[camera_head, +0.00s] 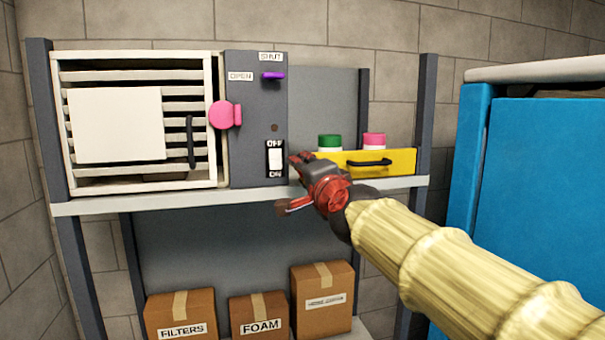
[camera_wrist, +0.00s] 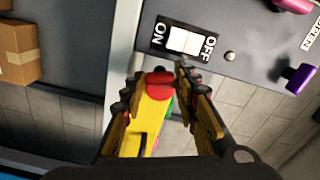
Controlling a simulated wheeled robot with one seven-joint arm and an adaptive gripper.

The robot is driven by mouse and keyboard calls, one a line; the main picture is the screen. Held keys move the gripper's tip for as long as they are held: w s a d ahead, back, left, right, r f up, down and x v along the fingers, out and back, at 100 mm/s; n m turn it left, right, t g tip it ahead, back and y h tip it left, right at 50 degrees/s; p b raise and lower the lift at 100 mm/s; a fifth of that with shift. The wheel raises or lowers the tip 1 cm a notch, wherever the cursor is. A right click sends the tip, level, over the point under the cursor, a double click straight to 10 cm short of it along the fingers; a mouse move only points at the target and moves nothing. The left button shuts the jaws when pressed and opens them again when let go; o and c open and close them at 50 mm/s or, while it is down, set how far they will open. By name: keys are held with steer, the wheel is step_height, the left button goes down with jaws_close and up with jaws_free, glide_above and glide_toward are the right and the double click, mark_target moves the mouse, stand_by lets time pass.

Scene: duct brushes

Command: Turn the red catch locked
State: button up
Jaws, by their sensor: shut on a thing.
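The red catch (camera_wrist: 159,84) shows in the wrist view between my fingertips, by the end of the yellow drawer (camera_wrist: 150,118). My gripper (camera_wrist: 160,76) is shut on it, one finger on each side. The catch's exact turn is hard to read, as the fingers cover part of it. In the head view my gripper (camera_head: 300,162) reaches the left end of the yellow drawer (camera_head: 400,160) and hides the catch there. The drawer has a black handle (camera_head: 368,162).
Left of my gripper is a grey panel (camera_head: 255,110) with an ON/OFF switch (camera_head: 276,158) and a purple lever (camera_head: 272,76). A louvred vent (camera_head: 140,182) has a pink knob (camera_head: 224,115). Lidded jars (camera_head: 330,142) stand behind the drawer front. A blue cabinet (camera_head: 530,180) is at right.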

steer(key=shift+m, duration=1.7)
steer(key=shift+f, duration=0.1)
steer(key=o, duration=1.1)
steer(key=v, duration=0.7)
steer(key=shift+s+d, duration=0.1)
steer(key=shift+s, duration=0.15)
